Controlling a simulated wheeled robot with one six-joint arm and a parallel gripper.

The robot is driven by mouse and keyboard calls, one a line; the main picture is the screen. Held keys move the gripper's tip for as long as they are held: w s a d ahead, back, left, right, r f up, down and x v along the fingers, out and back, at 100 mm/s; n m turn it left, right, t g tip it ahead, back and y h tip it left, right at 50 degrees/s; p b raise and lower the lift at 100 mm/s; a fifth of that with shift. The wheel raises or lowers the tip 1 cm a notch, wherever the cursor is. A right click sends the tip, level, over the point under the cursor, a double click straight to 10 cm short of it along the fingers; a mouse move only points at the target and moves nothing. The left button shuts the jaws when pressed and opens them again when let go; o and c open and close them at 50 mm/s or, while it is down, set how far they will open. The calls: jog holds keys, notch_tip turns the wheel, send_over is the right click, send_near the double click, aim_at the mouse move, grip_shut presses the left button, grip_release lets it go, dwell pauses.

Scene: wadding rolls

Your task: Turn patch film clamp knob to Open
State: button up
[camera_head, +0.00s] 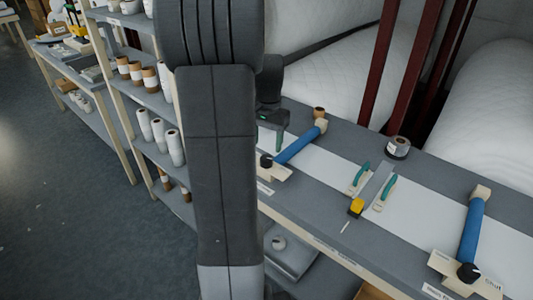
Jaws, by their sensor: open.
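Two similar clamp fixtures stand on the grey bench. The right one has a blue bar (472,230), a black knob (467,272) and a pale plate (446,261) lettered "Shut" at its right. The left one has a blue bar (300,145) and a black knob (266,161) on a pale plate (275,172), partly hidden by my arm. The front-edge labels are too small to read surely, so I cannot tell which is the patch film clamp.
Green-handled tools (384,192) and a yellow-ended grey strip (371,190) lie between the fixtures. A dark tape roll (397,147) sits at the back. Red posts (408,75) and large white rolls (495,110) stand behind. Shelves with small rolls (160,135) are at left.

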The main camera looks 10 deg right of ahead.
aim_at(266, 158)
jog(key=shift+f, duration=2.7)
jog(key=c, duration=1)
